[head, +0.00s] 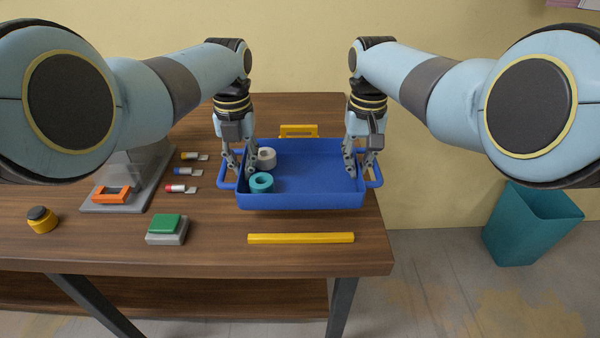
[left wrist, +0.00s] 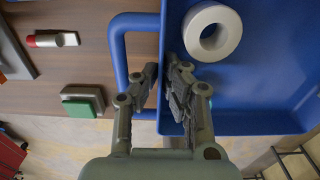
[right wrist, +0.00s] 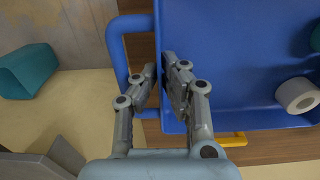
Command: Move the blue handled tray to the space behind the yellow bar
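The blue handled tray (head: 320,202) lies behind the yellow bar (head: 300,238), with table showing between them. I cannot tell whether it rests on the table or is slightly raised. A white roll (head: 266,156) and a teal roll (head: 261,183) are in its left part. My left gripper (head: 238,180) is at the tray's left end and my right gripper (head: 360,172) at its right end. In the left wrist view (left wrist: 160,75) and right wrist view (right wrist: 160,75), each gripper's fingers straddle the end wall beside the handle, closed on it.
A yellow bracket (head: 299,130) stands behind the tray. To the left are several small markers (head: 182,188), a green-topped block (head: 167,226), a grey stand with an orange piece (head: 112,194) and a yellow-black knob (head: 41,219). A teal bin (head: 530,225) stands on the floor at right.

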